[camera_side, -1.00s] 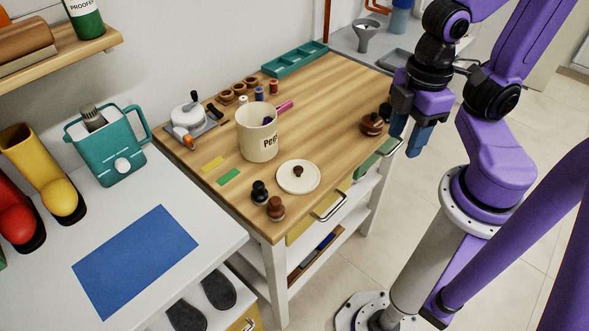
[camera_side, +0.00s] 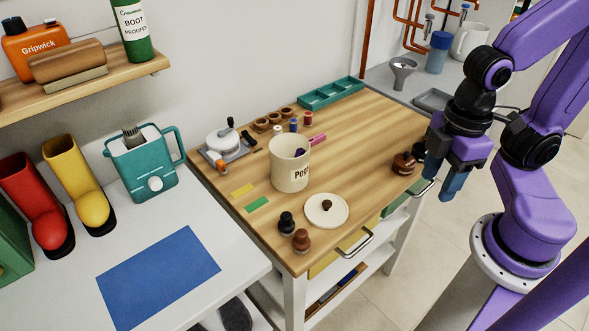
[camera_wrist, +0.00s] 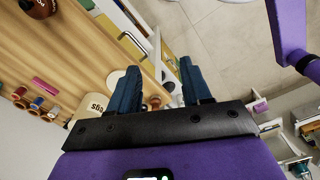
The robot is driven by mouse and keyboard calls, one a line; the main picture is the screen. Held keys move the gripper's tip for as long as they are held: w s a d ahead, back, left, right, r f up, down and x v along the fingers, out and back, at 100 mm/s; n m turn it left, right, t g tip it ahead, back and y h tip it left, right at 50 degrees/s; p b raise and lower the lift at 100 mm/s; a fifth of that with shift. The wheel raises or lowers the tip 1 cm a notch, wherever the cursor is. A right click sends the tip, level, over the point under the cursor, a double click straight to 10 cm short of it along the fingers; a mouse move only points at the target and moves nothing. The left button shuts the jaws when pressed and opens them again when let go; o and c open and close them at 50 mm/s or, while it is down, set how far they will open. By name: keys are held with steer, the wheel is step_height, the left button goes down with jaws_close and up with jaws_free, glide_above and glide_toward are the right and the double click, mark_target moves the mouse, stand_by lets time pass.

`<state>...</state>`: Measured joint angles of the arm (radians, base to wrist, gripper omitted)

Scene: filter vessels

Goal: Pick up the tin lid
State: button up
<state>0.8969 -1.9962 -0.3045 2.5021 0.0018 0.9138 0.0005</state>
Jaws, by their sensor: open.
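The tin lid (camera_side: 318,215) is a flat cream disc with a small brown knob. It lies on the wooden worktop, near its front edge, in the side view. In the wrist view a pale part of the lid (camera_wrist: 113,79) shows beside the left finger, which hides some of it. The cream tin (camera_side: 289,172), with lettering on its side, stands behind the lid; it also shows in the wrist view (camera_wrist: 93,106). My gripper (camera_side: 445,192) is open and empty, pointing down beyond the worktop's right front edge, well apart from the lid. Its fingers (camera_wrist: 158,70) show spread in the wrist view.
A black knobbed piece (camera_side: 286,222) and a brown one (camera_side: 301,241) stand close to the lid's left. A brown round object (camera_side: 404,163) sits near my gripper. A teal tray (camera_side: 331,92) lies at the back.

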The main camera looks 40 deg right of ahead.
steer(key=shift+o, duration=0.5)
steer(key=m, duration=2.6)
glide_above(327, 203)
steer(key=f, duration=1)
steer(key=shift+s+d+f, duration=0.15)
steer(key=shift+d+f, duration=0.05)
steer(key=shift+d, duration=0.05)
steer(key=shift+a+f, duration=0.2)
steer(key=shift+f, duration=2.95)
jaws_close()
